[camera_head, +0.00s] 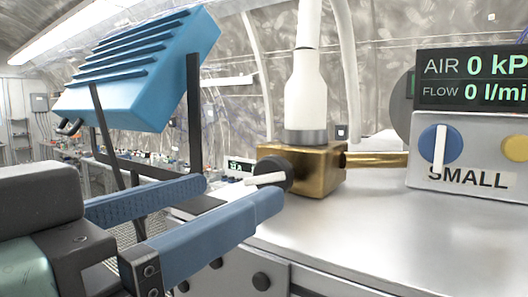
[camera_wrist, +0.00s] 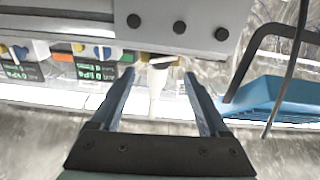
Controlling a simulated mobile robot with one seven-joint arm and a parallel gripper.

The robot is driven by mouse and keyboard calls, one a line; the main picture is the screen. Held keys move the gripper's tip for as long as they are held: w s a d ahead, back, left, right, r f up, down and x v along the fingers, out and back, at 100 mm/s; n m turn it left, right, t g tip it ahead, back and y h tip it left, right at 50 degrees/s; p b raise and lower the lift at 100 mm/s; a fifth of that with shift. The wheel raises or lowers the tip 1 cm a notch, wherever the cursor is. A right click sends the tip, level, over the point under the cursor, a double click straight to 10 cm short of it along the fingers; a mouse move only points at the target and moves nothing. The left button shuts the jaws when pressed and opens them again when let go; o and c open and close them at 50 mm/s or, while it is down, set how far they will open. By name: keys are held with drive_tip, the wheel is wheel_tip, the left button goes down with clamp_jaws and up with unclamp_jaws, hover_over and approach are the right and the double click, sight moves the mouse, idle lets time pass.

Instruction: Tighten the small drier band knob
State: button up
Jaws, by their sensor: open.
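A brass block (camera_head: 312,168) stands on the steel bench with a white, bottle-shaped tube (camera_head: 305,90) rising from it. My gripper (camera_head: 238,192) is open and empty. A grey panel marked SMALL has a blue knob (camera_head: 440,148) with an upright white bar.
A display (camera_head: 472,78) above the panel reads AIR 0 and FLOW 0. A yellow knob (camera_head: 515,148) is at the right edge. A blue ribbed object (camera_head: 140,70) on black posts stands behind my gripper. The steel bench top (camera_head: 375,225) is clear in front.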

sight(269, 176)
drive_tip(key=p+x, duration=0.2)
drive_tip(key=x, duration=0.4)
drive_tip(key=shift+w+d, duration=0.1)
drive_tip(key=shift+w, duration=0.2)
clamp_jaws()
drive_tip(key=shift+s+f+m+b, duration=0.1)
drive_tip(key=shift+f+m+b, duration=0.2)
drive_tip(key=shift+m+b, duration=1.5)
drive_tip(key=shift+b, duration=0.25)
drive_tip(key=shift+r+m, duration=0.25)
drive_tip(key=shift+m, duration=0.25)
unclamp_jaws()
